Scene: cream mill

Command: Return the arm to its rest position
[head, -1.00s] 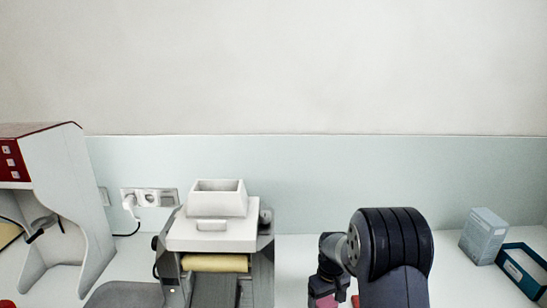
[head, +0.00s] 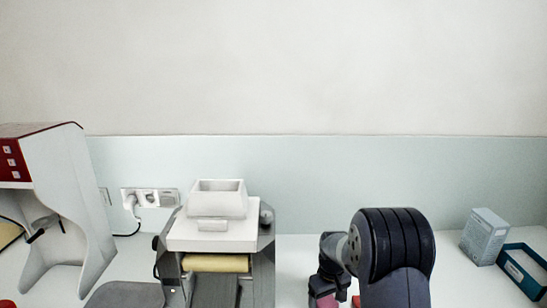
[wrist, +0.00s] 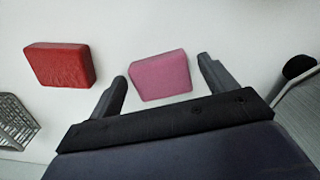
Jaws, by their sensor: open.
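My gripper (wrist: 161,82) is open in the wrist view, with its two dark fingers apart. A pink block (wrist: 160,75) shows in the gap between the fingertips, lying on the white surface. I see no finger touching it; the height of the gripper above it is hard to tell. A bit of pink (head: 326,302) shows beside the arm at the bottom edge.
A red block (wrist: 60,65) lies left of the pink one. A wire basket (wrist: 14,122) is at the left edge. In the head view stand a mill machine (head: 213,235), a white-and-red machine (head: 65,215), a light blue box (head: 484,237) and a teal tray (head: 524,271). A wall closes the back.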

